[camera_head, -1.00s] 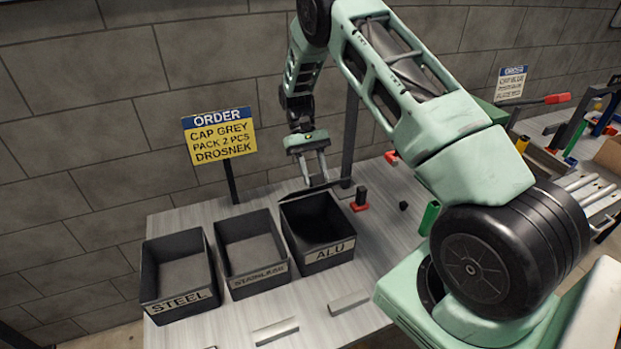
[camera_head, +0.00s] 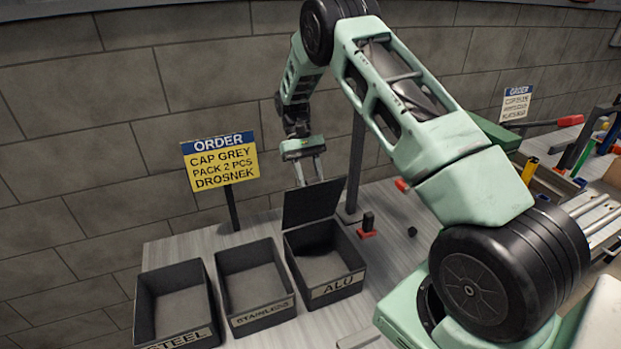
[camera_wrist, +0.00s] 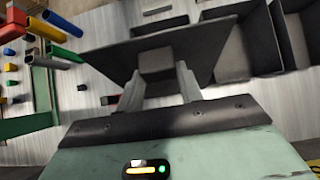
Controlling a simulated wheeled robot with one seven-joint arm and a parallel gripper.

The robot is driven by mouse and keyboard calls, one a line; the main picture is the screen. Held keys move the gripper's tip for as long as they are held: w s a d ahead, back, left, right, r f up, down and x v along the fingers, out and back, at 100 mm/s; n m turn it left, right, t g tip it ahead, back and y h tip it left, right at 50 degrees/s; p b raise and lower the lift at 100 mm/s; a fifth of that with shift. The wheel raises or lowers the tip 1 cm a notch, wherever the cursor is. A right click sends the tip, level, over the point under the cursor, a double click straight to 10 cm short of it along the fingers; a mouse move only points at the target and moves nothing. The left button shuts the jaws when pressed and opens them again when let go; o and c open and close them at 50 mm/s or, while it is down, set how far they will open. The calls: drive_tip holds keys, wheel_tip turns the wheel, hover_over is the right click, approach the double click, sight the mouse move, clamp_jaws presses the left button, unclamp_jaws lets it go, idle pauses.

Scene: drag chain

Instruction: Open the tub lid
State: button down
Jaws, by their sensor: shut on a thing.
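The dark lid (camera_head: 312,206) stands raised, roughly upright, along the back edge of the black tub marked ALU (camera_head: 345,284). The tub's inside is visible and looks empty. My gripper (camera_head: 312,180) is behind and above the lid's upper edge, fingers pointing down. In the wrist view, my gripper (camera_wrist: 157,88) is shut on a small dark block-like grip on the lid (camera_wrist: 200,48). The exact contact of the fingertips is partly hidden.
Open tubs marked STAINLESS (camera_head: 262,314) and STEEL (camera_head: 182,338) stand to the left. A sign (camera_head: 221,160) on a post and a dark post (camera_head: 355,165) rise behind. A small black-and-red item (camera_head: 367,226) lies right of the ALU tub.

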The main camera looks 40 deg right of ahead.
drive_tip(key=shift+f, duration=0.25)
drive_tip(key=c, duration=0.9)
unclamp_jaws()
drive_tip(key=shift+w, duration=0.15)
drive_tip(key=p+v, duration=0.7)
drive_tip(key=v, duration=1)
drive_tip(key=shift+r+p, duration=0.25)
drive_tip(key=shift+p, duration=0.05)
drive_tip(key=shift+d, duration=0.1)
drive_tip(key=shift+f, duration=0.1)
